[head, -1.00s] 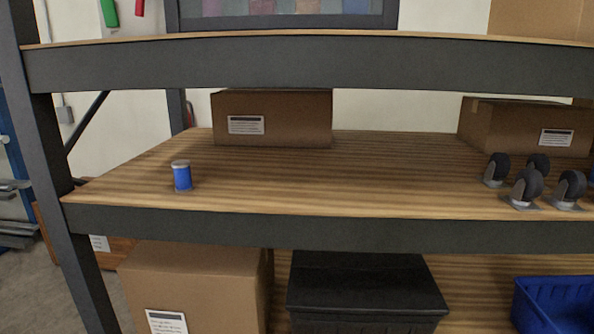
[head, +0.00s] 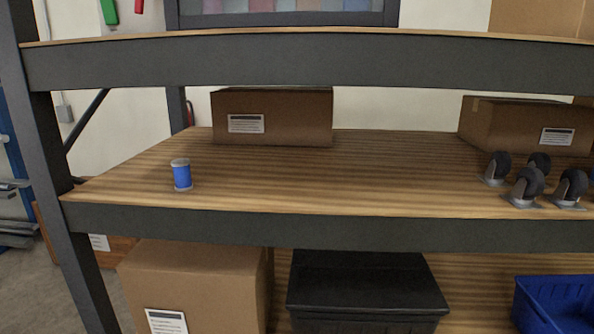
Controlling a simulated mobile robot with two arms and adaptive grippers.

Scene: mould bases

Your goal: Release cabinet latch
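No cabinet and no latch can be made out in the head view. A shelving rack with dark metal beams (head: 300,226) and wooden shelf boards (head: 330,180) fills the view. Neither my left nor my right gripper shows, so I cannot see whether they are open or shut.
On the middle shelf are a blue spool (head: 182,175), a cardboard box (head: 290,118), another box (head: 500,125) and several casters (head: 527,187). Below are a large carton (head: 190,285), a black bin (head: 365,285) and a blue crate (head: 555,305). The middle shelf's centre is clear.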

